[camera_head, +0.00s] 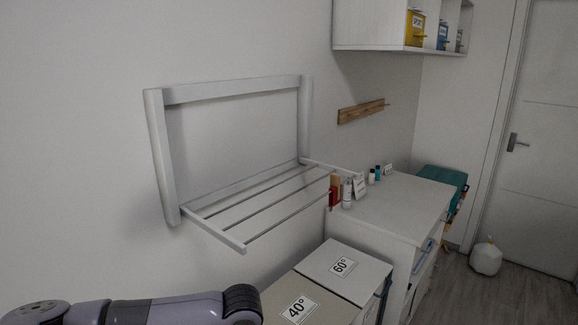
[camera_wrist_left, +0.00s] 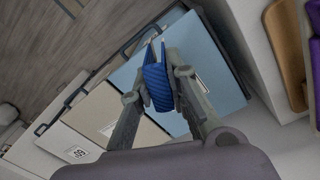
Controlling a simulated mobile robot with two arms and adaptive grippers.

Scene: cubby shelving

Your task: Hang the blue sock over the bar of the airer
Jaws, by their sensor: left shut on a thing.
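The airer (camera_head: 232,90) is a pale wall frame with its rack folded out and several thin bars (camera_head: 290,217) running across it. The bars look bare in the head view. The blue sock (camera_wrist_left: 157,90) shows in the left wrist view as a ribbed blue piece of cloth between the fingers. My left gripper (camera_wrist_left: 160,78) is shut on the sock, with a finger on either side of it. In the head view my left arm comes in at the bottom left, below the airer, and its gripper and the sock are out of that picture. My right gripper is in neither view.
Bins labelled 60° (camera_head: 341,266) and 40° (camera_head: 297,308) stand below the airer. A white cabinet (camera_head: 395,215) with small bottles and a red item (camera_head: 335,190) stands right of the airer. A wooden peg rail (camera_head: 361,111) and a wall shelf (camera_head: 370,35) are above it.

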